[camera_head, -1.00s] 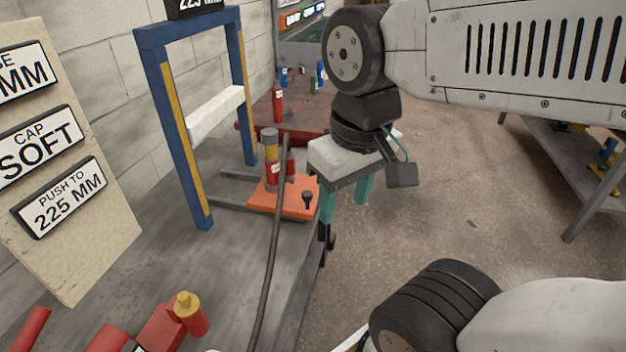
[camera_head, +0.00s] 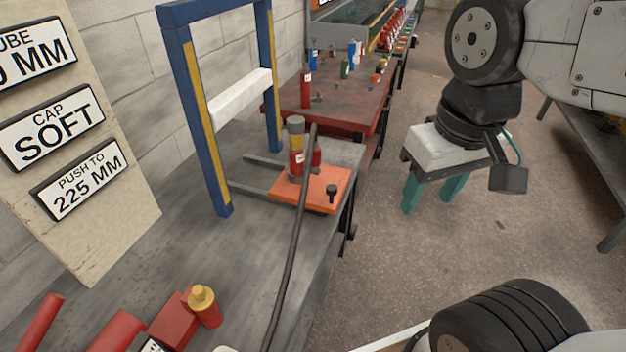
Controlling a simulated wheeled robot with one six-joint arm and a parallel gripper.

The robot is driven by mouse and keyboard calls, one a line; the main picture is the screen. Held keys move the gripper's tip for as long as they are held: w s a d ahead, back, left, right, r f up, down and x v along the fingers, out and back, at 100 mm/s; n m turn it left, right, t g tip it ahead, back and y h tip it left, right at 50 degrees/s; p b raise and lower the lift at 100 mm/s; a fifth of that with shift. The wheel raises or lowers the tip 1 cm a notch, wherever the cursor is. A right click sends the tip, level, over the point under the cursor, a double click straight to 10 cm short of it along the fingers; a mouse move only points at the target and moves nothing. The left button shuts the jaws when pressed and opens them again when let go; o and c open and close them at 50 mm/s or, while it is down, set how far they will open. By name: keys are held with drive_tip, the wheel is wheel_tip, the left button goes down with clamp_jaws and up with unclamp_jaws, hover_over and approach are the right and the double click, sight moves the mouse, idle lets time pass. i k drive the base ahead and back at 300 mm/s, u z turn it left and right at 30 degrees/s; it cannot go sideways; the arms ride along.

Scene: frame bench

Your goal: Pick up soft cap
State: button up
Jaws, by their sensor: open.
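A red piece with a yellow top (camera_head: 203,306) lies tilted on the grey bench at the bottom left, against a red block (camera_head: 170,322). I cannot tell whether it is the soft cap. A sign reading "CAP SOFT" (camera_head: 50,131) is on the board at the left. My gripper (camera_head: 433,194), with two teal fingers, is open and empty over the floor. It is to the right of the bench edge, apart from the bench and the red pieces.
A blue frame (camera_head: 196,120) with a white crossbar stands on the grey bench (camera_head: 225,265). A red and yellow cylinder (camera_head: 296,148) stands on an orange plate (camera_head: 330,190), behind a long dark rod (camera_head: 300,220). A red bench (camera_head: 345,105) stands behind.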

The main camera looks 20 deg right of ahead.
sight(295, 124)
drive_tip(key=u, duration=0.2)
drive_tip(key=k, duration=0.4)
drive_tip(key=z, duration=1.05)
drive_tip(key=i, duration=1.1)
drive_tip(key=u, duration=0.8)
